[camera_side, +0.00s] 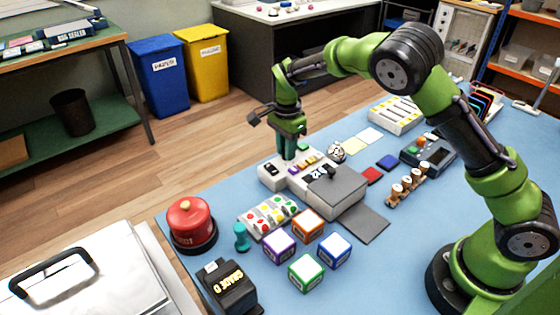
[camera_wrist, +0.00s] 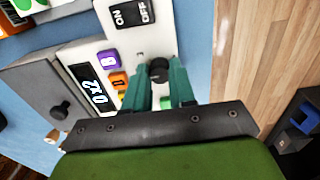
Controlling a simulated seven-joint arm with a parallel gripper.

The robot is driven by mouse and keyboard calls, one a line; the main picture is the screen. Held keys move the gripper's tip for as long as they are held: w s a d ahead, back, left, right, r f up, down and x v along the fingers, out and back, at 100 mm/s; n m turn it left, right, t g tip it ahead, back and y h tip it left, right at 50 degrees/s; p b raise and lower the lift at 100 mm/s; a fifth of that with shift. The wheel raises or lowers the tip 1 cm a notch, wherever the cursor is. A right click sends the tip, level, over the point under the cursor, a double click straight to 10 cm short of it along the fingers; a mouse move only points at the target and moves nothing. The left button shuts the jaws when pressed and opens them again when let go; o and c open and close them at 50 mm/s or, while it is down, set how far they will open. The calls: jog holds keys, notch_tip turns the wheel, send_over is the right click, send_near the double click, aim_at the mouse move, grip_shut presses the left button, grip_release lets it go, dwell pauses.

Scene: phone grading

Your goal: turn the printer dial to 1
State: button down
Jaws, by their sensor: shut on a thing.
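The printer (camera_side: 336,188) is a light grey machine with a darker grey lid on the blue table; its panel (camera_wrist: 88,50) fills the left of the wrist view. The dial (camera_wrist: 159,70) is a small dark round knob on that panel, below the ON/OFF switch (camera_wrist: 133,13). My gripper (camera_wrist: 165,72) has its two teal fingers shut on the dial, one on each side. In the side view my gripper (camera_side: 289,150) points down at the back of the printer, and the dial is hidden there. The display (camera_wrist: 91,88) seems to read "2x0". I cannot tell the dial's setting.
Coloured buttons (camera_wrist: 108,60) sit close left of the fingers. In front of the printer are a tray of coloured dots (camera_side: 268,217), several lettered cubes (camera_side: 308,225) and a red button (camera_side: 192,222). A wooden stand (camera_side: 404,186) is to the right. Wooden floor lies beyond the table edge.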

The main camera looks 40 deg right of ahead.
jog(key=shift+n, duration=0.4)
jog(key=n, duration=0.3)
jog(key=shift+n, duration=2.5)
jog(key=c, duration=0.9)
grip_release()
jog(key=shift+c, duration=0.2)
notch_tip(320, 180, up, 17)
